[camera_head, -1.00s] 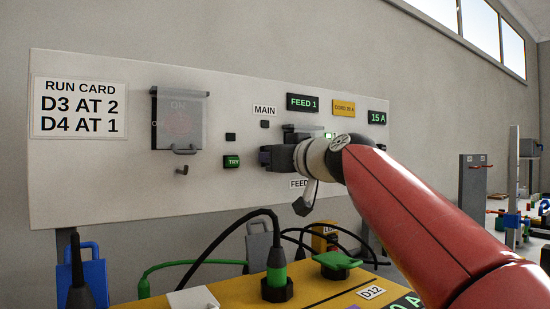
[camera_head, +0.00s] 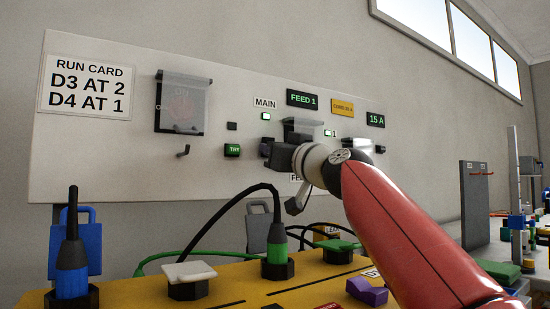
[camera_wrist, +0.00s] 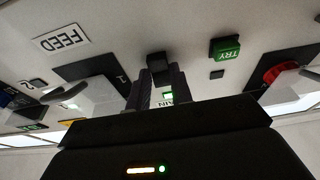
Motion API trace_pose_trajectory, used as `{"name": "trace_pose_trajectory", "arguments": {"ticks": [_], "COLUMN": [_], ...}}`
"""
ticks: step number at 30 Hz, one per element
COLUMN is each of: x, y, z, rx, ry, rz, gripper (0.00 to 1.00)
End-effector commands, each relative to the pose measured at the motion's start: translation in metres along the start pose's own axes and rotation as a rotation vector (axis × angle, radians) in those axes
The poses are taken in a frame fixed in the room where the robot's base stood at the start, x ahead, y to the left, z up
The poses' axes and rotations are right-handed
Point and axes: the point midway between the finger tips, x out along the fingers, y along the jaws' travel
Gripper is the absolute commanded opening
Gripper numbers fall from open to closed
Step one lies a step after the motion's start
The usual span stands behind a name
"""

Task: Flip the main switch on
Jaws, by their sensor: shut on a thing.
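The MAIN label (camera_head: 265,103) is on the white wall panel, with a small lamp (camera_head: 265,116) lit green below it. My gripper (camera_head: 272,150) is at the panel below that lamp. In the wrist view my gripper (camera_wrist: 161,82) is shut on a black switch handle (camera_wrist: 159,64), which stands between the fingers. The lit lamp (camera_wrist: 168,96) and part of the upside-down MAIN label also show between the fingers. In the head view the handle is largely hidden by the gripper.
A clear-covered switch (camera_head: 181,103) and a green TRY button (camera_head: 232,150) are to the left. The FEED 1 sign (camera_head: 316,99) and a 15 A display (camera_head: 375,120) are to the right. Below is a yellow box (camera_head: 225,289) with plugs and cables.

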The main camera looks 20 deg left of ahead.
Motion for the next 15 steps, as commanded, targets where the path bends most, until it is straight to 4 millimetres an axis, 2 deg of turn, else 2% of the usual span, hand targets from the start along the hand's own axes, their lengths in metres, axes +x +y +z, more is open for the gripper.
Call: {"name": "trace_pose_trajectory", "arguments": {"ticks": [4, 5, 9, 15], "x": [0.0001, 0.0001, 0.0000, 0.0000], "y": [0.0001, 0.0001, 0.0000, 0.0000], "z": [-0.0002, -0.0002, -0.0002, -0.0001], "rx": [0.001, 0.001, 0.000, 0.000], "ry": [-0.001, -0.001, -0.001, -0.001], "rz": [0.000, 0.000, 0.000, 0.000], "gripper": [0.00, 0.24, 0.43, 0.44]}}
